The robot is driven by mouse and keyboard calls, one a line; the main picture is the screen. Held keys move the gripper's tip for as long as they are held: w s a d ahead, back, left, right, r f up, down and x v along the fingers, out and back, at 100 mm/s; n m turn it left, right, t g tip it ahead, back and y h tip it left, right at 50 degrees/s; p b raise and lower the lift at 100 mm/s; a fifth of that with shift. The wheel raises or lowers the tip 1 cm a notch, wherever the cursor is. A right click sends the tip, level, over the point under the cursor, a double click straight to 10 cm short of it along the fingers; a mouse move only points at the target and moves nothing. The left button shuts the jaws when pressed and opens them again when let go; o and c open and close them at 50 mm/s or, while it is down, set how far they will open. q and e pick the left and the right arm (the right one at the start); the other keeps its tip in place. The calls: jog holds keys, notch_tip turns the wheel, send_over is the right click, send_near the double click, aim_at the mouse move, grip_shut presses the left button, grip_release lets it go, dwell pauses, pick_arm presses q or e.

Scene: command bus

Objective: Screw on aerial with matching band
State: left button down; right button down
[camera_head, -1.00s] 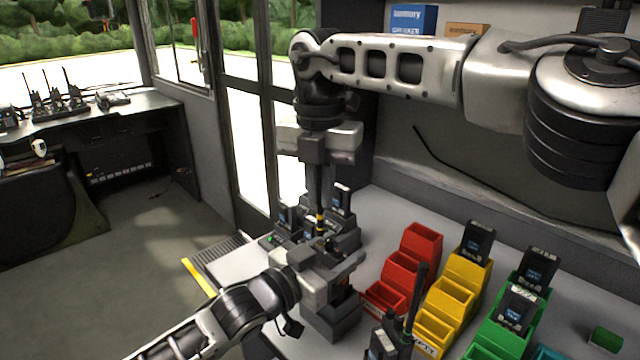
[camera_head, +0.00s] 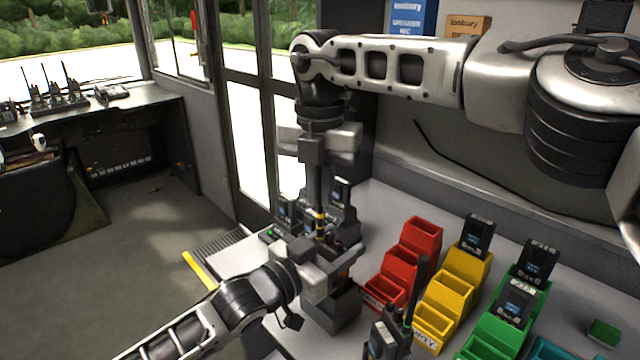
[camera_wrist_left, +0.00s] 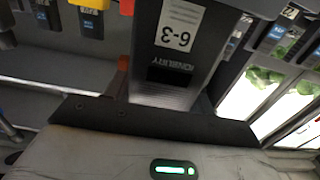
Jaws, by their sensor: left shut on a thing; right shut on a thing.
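My right gripper (camera_head: 318,200) points straight down and is shut on a slim dark aerial (camera_head: 320,222) with a yellow band. My left gripper (camera_head: 325,268) comes in from the lower left, just below it, and is shut on a dark handheld radio. The radio (camera_wrist_left: 205,55) fills the middle of the left wrist view, with a white printed label on its face. In the head view the radio is mostly hidden by my gripper. The aerial's lower end is close above the radio's top; I cannot tell whether they touch.
Red (camera_head: 422,238), yellow (camera_head: 466,265) and green bins (camera_head: 497,325) stand on the bench to the right, some with radios. A radio with a tall aerial (camera_head: 384,338) stands in front. Several radios stand in a dark charger (camera_head: 345,222) behind my grippers. A small green block (camera_head: 605,333) lies far right.

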jog(key=m, duration=2)
jog(key=shift+m, duration=0.3)
jog(key=c, duration=1.5)
grip_release()
jog(key=shift+r, duration=0.1)
